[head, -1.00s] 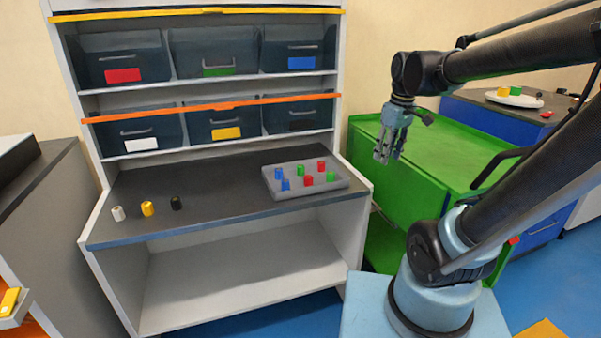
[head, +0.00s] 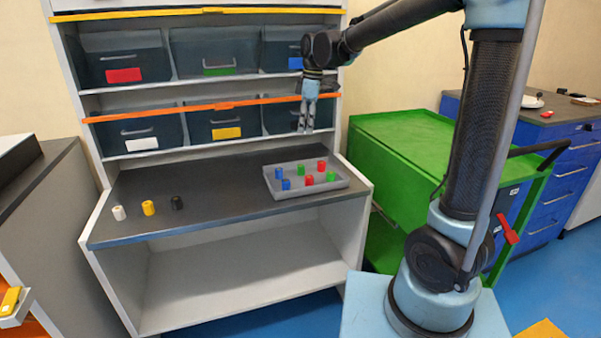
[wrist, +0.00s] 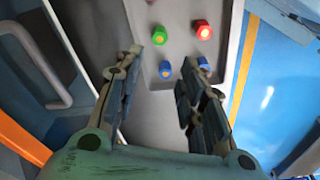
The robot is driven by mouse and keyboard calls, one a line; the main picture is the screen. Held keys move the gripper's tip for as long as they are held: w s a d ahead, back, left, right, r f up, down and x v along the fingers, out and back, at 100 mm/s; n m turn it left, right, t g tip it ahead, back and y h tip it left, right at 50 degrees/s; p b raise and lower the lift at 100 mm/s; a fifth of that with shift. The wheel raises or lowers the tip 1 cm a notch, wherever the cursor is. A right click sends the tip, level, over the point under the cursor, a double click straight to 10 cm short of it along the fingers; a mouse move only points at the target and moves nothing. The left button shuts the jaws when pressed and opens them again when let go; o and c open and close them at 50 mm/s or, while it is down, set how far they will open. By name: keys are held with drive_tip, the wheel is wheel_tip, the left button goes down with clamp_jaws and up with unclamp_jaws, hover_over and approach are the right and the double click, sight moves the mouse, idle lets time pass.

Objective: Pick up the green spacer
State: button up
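Two green spacers stand in a grey tray (head: 349,189) on the workbench, one at the back (head: 301,170) and one at the right (head: 331,176). Red spacers (head: 309,180) and blue spacers (head: 279,173) share the tray. My gripper (head: 307,129) is open and empty, pointing down, well above the tray. In the wrist view, its fingers (wrist: 161,65) are apart; the right one partly hides a blue spacer.
White (head: 119,213), yellow (head: 148,208) and black (head: 177,203) spacers stand on the left of the bench. Shelves with dark bins (head: 219,124) rise behind, close to my gripper. A green cart (head: 405,140) stands right of the bench. The bench middle is clear.

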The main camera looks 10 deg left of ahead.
sight(301, 166)
drive_tip(key=f, duration=0.5)
drive_tip(key=a+f, duration=0.1)
drive_tip(key=f, duration=1)
drive_tip(key=shift+s+a+f, duration=0.1)
drive_tip(key=shift+a+f, duration=0.2)
drive_tip(key=shift+a, duration=0.1)
drive_tip(key=c, duration=0.8)
